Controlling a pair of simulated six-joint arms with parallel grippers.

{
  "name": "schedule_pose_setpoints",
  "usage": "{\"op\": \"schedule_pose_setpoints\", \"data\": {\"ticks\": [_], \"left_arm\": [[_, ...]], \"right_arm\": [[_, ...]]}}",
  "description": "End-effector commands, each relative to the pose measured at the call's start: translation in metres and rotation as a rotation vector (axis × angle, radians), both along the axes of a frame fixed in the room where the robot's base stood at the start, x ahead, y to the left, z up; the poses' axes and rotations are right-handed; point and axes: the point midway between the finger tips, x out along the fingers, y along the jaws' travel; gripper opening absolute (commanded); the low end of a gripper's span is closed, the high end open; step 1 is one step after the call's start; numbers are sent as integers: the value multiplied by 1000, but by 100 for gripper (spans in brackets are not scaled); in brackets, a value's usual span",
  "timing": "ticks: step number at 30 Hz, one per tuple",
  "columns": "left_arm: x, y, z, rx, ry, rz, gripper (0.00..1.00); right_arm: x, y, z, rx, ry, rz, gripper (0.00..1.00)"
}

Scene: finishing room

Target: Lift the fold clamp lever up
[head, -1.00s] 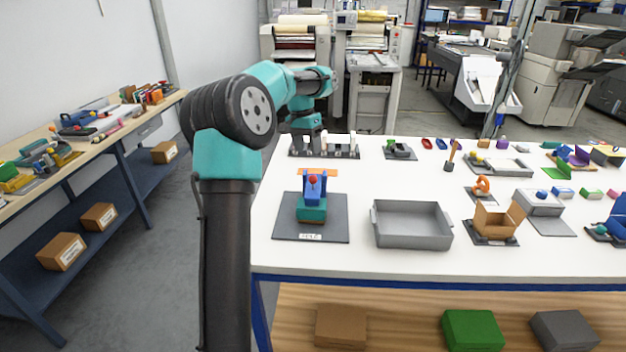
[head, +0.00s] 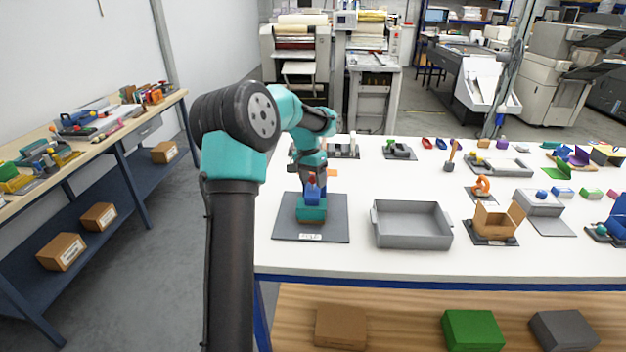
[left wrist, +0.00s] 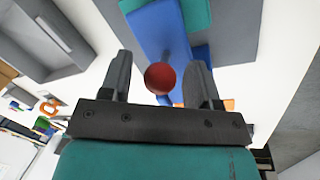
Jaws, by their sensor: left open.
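The fold clamp is a blue and teal device with a teal base (head: 312,213) on a dark grey plate (head: 338,230), at the left of the white table. Its blue part (head: 313,197) carries a red knob, only partly visible in the head view. In the left wrist view the red knob (left wrist: 160,78) shows clearly in front of the blue part (left wrist: 160,32). My left gripper (left wrist: 159,80) is open, with one finger on each side of the knob and gaps visible. In the head view my left wrist hides the clamp's back. My right gripper is out of view.
An empty grey tray (head: 412,243) stands right of the clamp plate. An open cardboard box (head: 494,226) and an orange-handled item (head: 482,187) are farther right. A dark rack (head: 343,153) stands behind my left arm. White table is bare in front.

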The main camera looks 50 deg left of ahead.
Motion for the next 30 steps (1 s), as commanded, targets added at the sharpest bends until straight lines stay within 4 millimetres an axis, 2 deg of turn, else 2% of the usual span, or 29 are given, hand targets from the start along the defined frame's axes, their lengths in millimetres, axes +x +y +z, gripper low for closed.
{"op": "schedule_pose_setpoints", "data": {"ticks": [2, 20, 30], "left_arm": [[0, 0, 0, 0, 0, 0, 56], [0, 0, 0, 0, 0, 0, 0], [-2, 3, 1, -6, 5, 5, 0]], "right_arm": [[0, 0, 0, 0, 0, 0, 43], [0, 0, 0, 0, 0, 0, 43], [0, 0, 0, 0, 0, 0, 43]]}}
